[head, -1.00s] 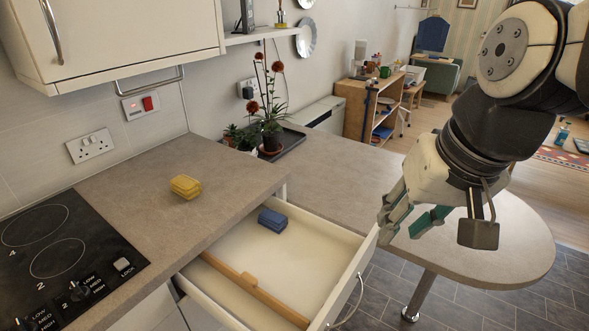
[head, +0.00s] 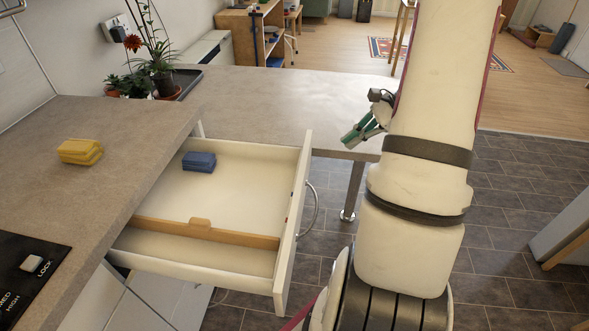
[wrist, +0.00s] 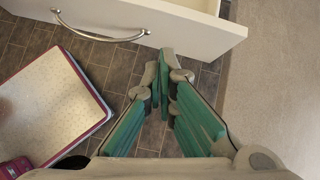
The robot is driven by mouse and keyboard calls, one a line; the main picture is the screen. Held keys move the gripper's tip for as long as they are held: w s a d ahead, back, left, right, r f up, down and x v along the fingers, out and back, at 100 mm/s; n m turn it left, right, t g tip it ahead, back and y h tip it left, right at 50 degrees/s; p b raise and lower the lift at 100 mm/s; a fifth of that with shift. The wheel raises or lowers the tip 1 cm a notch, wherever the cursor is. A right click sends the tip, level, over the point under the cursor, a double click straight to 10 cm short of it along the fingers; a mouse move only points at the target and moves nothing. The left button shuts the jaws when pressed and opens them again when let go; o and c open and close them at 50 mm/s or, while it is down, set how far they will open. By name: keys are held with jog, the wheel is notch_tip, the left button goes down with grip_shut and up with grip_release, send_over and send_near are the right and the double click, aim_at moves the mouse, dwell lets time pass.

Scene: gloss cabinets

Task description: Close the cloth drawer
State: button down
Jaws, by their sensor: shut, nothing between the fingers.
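The cloth drawer (head: 222,208) is pulled out from under the worktop in the head view. Its white front panel (head: 294,225) faces right and carries a curved metal handle (head: 309,208). A folded blue cloth (head: 199,162) lies inside at the back, and a wooden divider (head: 205,232) crosses the drawer. My gripper (head: 354,137) is shut and empty, to the right of the drawer front and apart from it. In the wrist view my gripper's fingertips (wrist: 165,62) point toward the drawer front (wrist: 185,28), with the handle (wrist: 100,35) to the left.
A folded yellow cloth (head: 80,151) lies on the worktop (head: 140,120) near the hob (head: 25,275). A rounded counter (head: 290,105) stretches behind the drawer, close to my gripper. Potted plants (head: 155,70) stand on a dark tray. Tiled floor (head: 500,230) is open at the right.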

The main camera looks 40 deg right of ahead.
aim_at(195, 157)
notch_tip(195, 157, down, 6)
jog(key=s+d+m+t, duration=0.1)
jog(key=s+d+m, duration=0.1)
jog(key=d+m, duration=0.1)
jog(key=w+a+r+b+x, duration=0.1)
jog(key=r+x, duration=0.1)
jog(key=x, duration=1)
jog(key=shift+w+a+f, duration=0.2)
jog(key=shift+w, duration=0.4)
jog(key=shift+a, duration=0.1)
jog(key=w+a+b, duration=0.2)
jog(key=w+a, duration=0.6)
jog(key=w, duration=0.2)
jog(key=w+a+b, duration=0.2)
jog(key=w+a, duration=0.5)
jog(key=w, duration=0.2)
jog(key=w+a+b, duration=0.2)
jog(key=w+a, duration=0.6)
jog(key=w, duration=0.2)
jog(key=shift+w+a+b, duration=0.35)
jog(key=shift+b, duration=0.05)
jog(key=shift+w+a, duration=0.1)
jog(key=shift+w, duration=0.05)
jog(key=shift+a+r, duration=0.1)
